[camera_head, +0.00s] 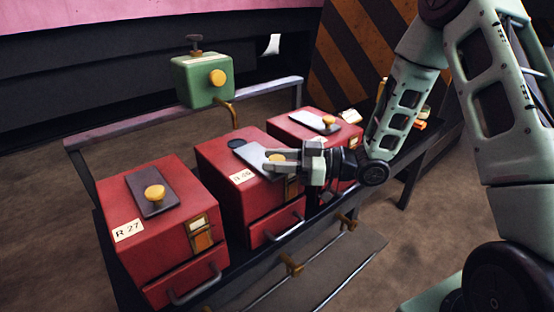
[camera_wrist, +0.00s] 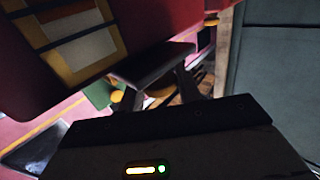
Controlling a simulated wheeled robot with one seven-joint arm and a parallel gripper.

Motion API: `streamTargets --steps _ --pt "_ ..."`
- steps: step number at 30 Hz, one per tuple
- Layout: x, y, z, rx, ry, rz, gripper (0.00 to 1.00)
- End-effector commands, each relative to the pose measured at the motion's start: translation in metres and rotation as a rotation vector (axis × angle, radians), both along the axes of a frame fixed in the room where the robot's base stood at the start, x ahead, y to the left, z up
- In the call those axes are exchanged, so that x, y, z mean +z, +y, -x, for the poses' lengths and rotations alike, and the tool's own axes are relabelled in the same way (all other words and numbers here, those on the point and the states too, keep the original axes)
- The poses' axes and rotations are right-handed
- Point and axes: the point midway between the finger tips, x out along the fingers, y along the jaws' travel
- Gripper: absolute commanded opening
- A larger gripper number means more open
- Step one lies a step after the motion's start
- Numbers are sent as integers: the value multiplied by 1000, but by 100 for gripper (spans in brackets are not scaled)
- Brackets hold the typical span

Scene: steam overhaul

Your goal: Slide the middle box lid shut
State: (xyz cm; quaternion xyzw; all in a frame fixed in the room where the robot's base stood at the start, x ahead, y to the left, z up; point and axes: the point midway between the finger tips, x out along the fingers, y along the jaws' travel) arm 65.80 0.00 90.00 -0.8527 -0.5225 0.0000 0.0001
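The middle red box (camera_head: 222,169) stands on a bench between two similar red boxes. Its pale grey sliding lid (camera_head: 252,154) lies on top, set towards the front right, with a round dark opening (camera_head: 236,142) bare behind it. The lid's yellow knob (camera_head: 277,159) is partly hidden by my fingers. My gripper (camera_head: 280,160) comes from the right, with its fingers apart around or beside the knob. In the wrist view the two fingers (camera_wrist: 157,88) are spread beneath a dark plate edge (camera_wrist: 152,65), probably the lid. Contact with the knob cannot be made out.
The left red box (camera_head: 150,225), marked R 27, has a dark lid with a yellow knob. The right red box (camera_head: 290,127) has a grey lid. A green tank (camera_head: 202,80) with a bent brass spout stands behind. A lower shelf (camera_head: 350,250) carries rods in front.

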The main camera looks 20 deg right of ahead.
Motion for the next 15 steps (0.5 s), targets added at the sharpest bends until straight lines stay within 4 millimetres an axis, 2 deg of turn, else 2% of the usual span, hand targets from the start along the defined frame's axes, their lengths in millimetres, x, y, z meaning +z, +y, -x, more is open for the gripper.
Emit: streamTargets --steps 1,2,7,15 --pt "0 0 0 0 0 0 8" --pt "0 0 0 0 0 0 0" --pt "0 2 -8 1 -2 0 0" --pt "0 18 -57 2 -3 1 0"
